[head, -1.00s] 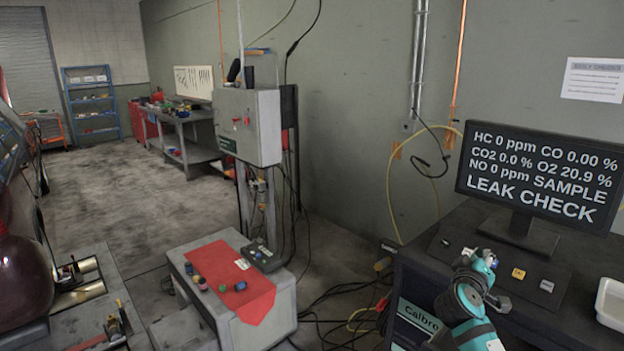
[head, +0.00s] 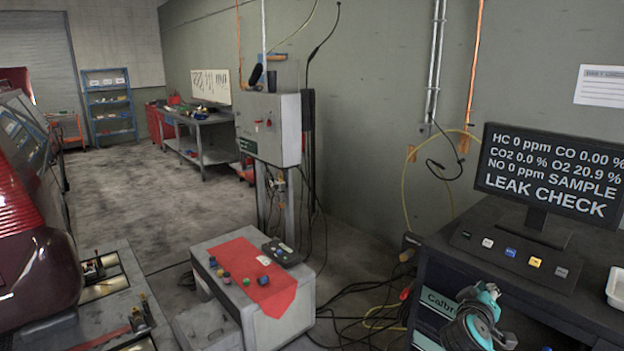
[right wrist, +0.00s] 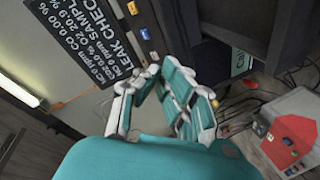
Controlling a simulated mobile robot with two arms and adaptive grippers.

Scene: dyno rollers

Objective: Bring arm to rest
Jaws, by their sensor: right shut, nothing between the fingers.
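My right gripper (head: 490,310) is shut and empty. In the head view it is low at the right, in front of the dark analyser cabinet (head: 560,300) and below its row of buttons, apart from them. The right wrist view shows its teal and white fingers (right wrist: 156,74) drawn together with nothing held. Beyond them the monitor (right wrist: 85,40) and button row appear tilted. In the head view the monitor (head: 548,176) reads LEAK CHECK. A blue button (head: 510,252) and a yellow button (head: 535,262) are uncovered. My left gripper is not in view.
A low grey box with a red cloth (head: 270,298), small coloured caps and a dark control box (head: 281,252) stands left of the cabinet. Cables (head: 350,320) lie on the floor between. A white tray (head: 616,285) is at the right edge. A dark red car (head: 35,240) is at left.

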